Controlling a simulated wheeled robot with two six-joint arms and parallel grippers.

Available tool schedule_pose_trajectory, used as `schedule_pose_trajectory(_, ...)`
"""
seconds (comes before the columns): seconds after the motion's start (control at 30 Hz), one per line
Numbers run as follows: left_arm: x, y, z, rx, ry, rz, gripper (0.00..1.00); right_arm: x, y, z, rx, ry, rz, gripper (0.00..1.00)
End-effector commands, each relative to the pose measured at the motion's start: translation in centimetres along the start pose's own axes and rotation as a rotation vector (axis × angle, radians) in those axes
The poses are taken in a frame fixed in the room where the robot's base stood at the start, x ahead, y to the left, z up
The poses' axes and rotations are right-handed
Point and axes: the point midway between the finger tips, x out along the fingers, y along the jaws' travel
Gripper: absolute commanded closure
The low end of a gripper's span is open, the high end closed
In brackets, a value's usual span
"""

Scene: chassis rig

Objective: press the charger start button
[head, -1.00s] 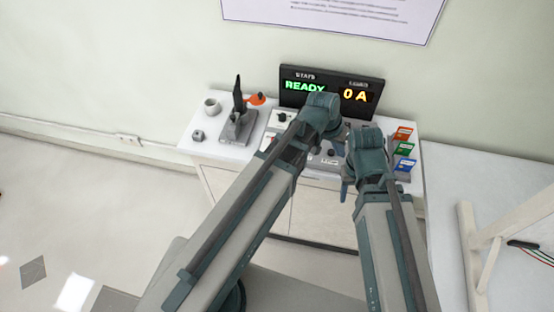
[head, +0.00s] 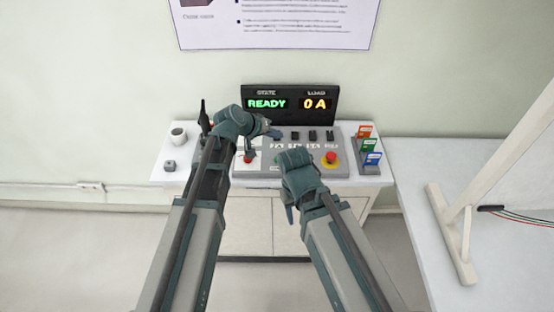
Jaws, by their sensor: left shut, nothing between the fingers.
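A grey control panel (head: 291,139) lies on the white cabinet top, below a black display (head: 290,96) reading READY and 0 A. A red part (head: 248,158) on a white plate shows at the panel's left. I cannot tell which control is the charger start button; labels are too small and my arms hide parts of the panel.
Several dark switches (head: 312,135) line the panel's back. A white cup (head: 178,135) and a small grey object (head: 169,165) stand at the left. Coloured cards (head: 368,146) stand at the right. A white frame (head: 453,230) stands on the right-hand table.

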Motion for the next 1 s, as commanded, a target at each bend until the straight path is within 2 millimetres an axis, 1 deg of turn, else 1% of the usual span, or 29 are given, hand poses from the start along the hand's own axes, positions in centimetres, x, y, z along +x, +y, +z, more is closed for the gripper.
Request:
schedule_pose_trajectory(0.17, 0.8, -0.5, 0.6, 0.000, -0.001, 0.000, 1.00, 1.1, -0.1, -0.1, 0.000, 0.000, 0.000, 0.50)
schedule_pose_trajectory(0.27, 1.4, -1.0, 1.1, 0.000, -0.001, 0.000, 1.00, 2.0, -0.2, -0.1, 0.000, 0.000, 0.000, 0.50)
schedule_pose_trajectory(0.7, 5.5, -4.0, 4.0, 0.000, -0.001, 0.000, 1.00, 7.8, -0.8, -0.5, 0.000, 0.000, 0.000, 0.50)
schedule_pose_trajectory(0.83, 6.0, -4.4, 4.4, 0.000, -0.001, 0.000, 1.00, 8.6, -0.8, -0.5, 0.000, 0.000, 0.000, 0.50)
schedule_pose_trajectory(1.0, 6.1, -4.5, 4.5, 0.000, -0.001, 0.000, 1.00, 8.7, -0.8, -0.5, 0.000, 0.000, 0.000, 0.50)
